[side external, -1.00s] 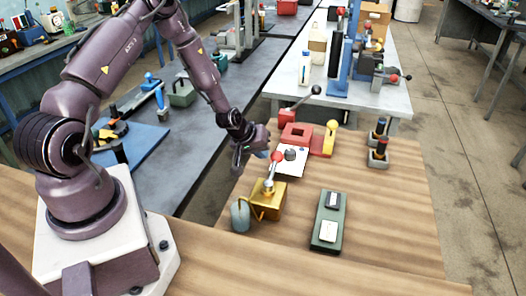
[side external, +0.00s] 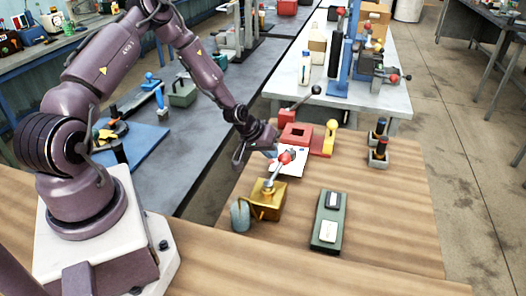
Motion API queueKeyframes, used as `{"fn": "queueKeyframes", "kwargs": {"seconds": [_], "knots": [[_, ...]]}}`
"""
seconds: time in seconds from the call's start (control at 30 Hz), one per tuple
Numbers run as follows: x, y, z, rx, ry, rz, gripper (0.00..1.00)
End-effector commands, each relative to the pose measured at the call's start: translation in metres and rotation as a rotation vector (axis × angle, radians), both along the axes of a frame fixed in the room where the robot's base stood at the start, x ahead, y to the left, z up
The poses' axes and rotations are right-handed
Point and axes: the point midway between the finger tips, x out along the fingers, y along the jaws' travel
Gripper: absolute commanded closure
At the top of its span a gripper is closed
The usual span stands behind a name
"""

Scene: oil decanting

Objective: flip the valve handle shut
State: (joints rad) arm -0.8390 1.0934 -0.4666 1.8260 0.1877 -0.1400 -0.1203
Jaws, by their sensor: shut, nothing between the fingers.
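The brass valve block (side external: 267,200) stands on the wooden table, with a grey rounded part (side external: 240,215) at its lower left. Its metal valve handle (side external: 273,172) rises from the top and leans to the upper right, ending in a red ball knob (side external: 285,158). My gripper (side external: 271,154) is shut and empty, just left of the red knob at about its height in the picture. Whether it touches the knob is too small to tell.
A white plate (side external: 293,170) lies behind the knob. A red block with a square opening (side external: 296,134) and a yellow-knobbed lever (side external: 330,135) stand farther back. A green box (side external: 328,220) is to the right.

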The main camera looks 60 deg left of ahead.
Motion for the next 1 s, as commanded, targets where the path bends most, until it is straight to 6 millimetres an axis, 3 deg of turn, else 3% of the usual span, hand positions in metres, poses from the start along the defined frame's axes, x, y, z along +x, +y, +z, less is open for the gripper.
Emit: {"fn": "queueKeyframes", "kwargs": {"seconds": [0.53,1.0], "knots": [[0.031,-0.036,0.0,-0.003,-0.002,-0.522,1.0],[0.039,-0.076,0.0,-0.003,0.0,-0.967,1.0]]}}
